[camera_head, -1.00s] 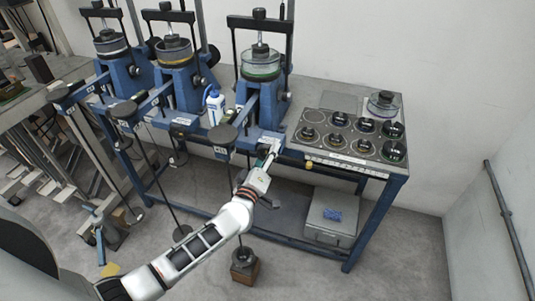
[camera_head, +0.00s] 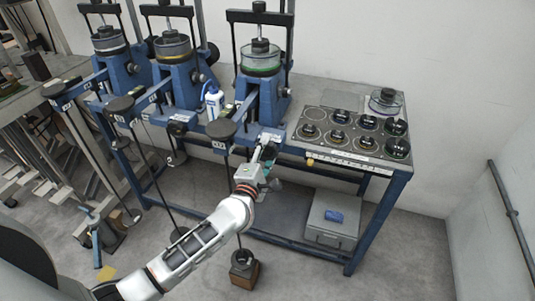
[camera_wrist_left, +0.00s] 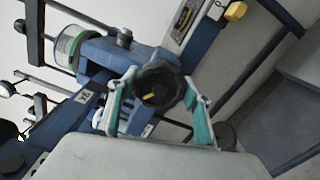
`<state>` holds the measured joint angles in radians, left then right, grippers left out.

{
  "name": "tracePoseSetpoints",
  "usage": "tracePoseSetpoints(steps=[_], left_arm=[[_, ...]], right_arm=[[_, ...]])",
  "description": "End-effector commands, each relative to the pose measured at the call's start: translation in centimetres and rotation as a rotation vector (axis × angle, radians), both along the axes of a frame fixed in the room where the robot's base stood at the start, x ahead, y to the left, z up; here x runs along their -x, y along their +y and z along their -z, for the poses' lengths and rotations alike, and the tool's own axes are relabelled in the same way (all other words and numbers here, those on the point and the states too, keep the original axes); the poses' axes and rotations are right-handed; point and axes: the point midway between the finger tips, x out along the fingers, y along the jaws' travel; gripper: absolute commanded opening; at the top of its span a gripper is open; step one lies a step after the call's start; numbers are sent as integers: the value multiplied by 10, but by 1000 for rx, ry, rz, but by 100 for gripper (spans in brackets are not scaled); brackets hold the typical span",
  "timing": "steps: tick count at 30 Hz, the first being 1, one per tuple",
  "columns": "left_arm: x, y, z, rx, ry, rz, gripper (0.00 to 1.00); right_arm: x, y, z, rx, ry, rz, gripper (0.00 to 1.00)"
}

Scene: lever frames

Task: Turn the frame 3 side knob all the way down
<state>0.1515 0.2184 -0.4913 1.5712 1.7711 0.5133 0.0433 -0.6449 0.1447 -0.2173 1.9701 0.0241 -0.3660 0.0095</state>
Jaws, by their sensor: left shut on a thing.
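The rightmost blue lever frame (camera_head: 268,100) carries a clear cell with a green ring (camera_head: 260,68). Its side knob is black and round with a yellow mark (camera_wrist_left: 158,88). The knob shows in the left wrist view between the two teal-padded fingers of my left gripper (camera_wrist_left: 160,105), which is shut on it. In the head view my left gripper (camera_head: 265,155) is at the front of this frame, and the knob is hidden or too small to tell there. The yellow mark points roughly sideways in the wrist view. My right gripper is not in view.
Two more blue frames (camera_head: 177,75) stand to the left, with hanging rods and weights below. A white and blue bottle (camera_head: 213,103) stands between frames. A panel of several black weights (camera_head: 354,131) lies on the bench right. A grey box (camera_head: 331,219) sits on the lower shelf.

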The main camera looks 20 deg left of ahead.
Motion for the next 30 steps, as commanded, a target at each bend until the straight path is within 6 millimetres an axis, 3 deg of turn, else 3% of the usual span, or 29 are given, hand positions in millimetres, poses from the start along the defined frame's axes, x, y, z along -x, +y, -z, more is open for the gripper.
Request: tracePoseSetpoints(steps=[2, 3, 4, 15, 30], left_arm=[[-1, 5, 1, 108, 4, -9, 10], [-2, 5, 0, 95, 4, -9, 59], [-2, 5, 0, 93, 3, -9, 62], [2, 2, 0, 88, 4, -4, 62], [53, 3, -1, 86, 5, -3, 62]], right_arm=[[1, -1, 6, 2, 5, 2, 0], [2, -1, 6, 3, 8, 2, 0], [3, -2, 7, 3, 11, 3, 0], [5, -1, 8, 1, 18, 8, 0], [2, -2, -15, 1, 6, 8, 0]])
